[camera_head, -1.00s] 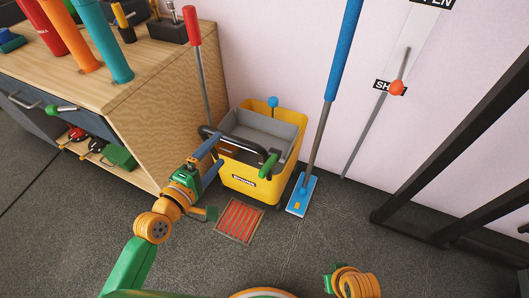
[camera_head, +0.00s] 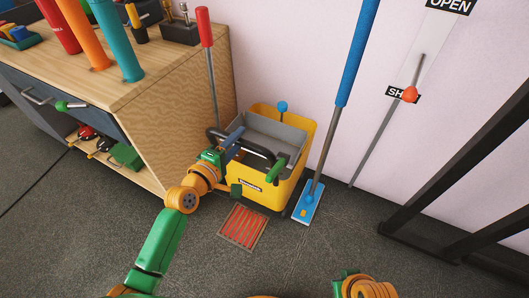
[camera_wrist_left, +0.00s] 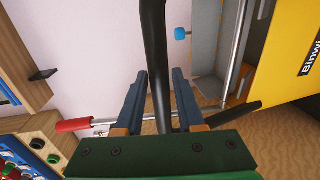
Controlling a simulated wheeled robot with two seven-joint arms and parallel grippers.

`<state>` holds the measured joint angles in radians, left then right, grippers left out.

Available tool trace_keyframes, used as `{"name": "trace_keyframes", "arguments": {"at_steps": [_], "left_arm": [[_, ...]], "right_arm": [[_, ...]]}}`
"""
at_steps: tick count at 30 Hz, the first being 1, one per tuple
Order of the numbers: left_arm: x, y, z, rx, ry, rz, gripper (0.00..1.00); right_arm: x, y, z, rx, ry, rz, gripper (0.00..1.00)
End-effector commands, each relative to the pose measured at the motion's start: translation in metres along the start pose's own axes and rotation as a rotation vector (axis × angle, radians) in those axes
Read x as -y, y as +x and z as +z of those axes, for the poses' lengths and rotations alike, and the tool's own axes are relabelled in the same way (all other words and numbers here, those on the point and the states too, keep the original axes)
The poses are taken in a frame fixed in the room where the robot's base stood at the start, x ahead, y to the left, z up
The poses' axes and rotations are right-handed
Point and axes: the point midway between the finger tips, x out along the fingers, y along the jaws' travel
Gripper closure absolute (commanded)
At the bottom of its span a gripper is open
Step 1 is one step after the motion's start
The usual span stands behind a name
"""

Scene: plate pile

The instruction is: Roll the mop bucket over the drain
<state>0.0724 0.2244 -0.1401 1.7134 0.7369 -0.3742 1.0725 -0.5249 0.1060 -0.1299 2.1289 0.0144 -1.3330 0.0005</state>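The yellow mop bucket (camera_head: 262,192) stands against the wall, beside the wooden cabinet. Its black bar handle (camera_head: 262,148) crosses the front top and shows upright in the left wrist view (camera_wrist_left: 155,45). The drain (camera_head: 243,228), a grate with red-orange slats, lies in the floor just in front of the bucket, uncovered. My left gripper (camera_head: 232,142) is at the handle. In the left wrist view its blue fingers (camera_wrist_left: 159,90) are open on either side of the bar, with gaps showing. My right gripper is not in view; only part of my right arm shows at the bottom.
A blue mop (camera_head: 308,200) leans on the wall right of the bucket. A red-handled rod (camera_head: 208,65) stands between cabinet (camera_head: 185,100) and bucket. A black railing (camera_head: 440,170) is at right. The floor in front of the drain looks clear.

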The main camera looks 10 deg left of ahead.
Motion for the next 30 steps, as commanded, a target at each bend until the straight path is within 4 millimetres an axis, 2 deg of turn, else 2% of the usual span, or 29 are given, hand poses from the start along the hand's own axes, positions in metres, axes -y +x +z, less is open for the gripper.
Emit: {"name": "trace_keyframes", "arguments": {"at_steps": [1, 3, 4, 16, 30], "left_arm": [[0.0, 0.0, 0.0, 0.0, 0.0, 0.0, 0.78], [0.0, 0.0, 0.0, 0.0, 0.0, 0.0, 0.97], [0.0, 0.0, 0.0, 0.0, 0.0, 0.0, 1.0], [-0.001, -0.003, 0.0, -0.001, 0.0, 0.001, 1.0], [0.006, -0.043, -0.001, -0.002, 0.001, -0.001, 1.0]], "right_arm": [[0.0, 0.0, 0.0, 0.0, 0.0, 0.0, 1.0], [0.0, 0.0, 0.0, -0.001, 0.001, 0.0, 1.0], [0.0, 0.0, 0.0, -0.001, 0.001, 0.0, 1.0], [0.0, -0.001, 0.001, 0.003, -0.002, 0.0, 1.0], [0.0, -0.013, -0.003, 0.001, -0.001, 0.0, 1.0]]}}
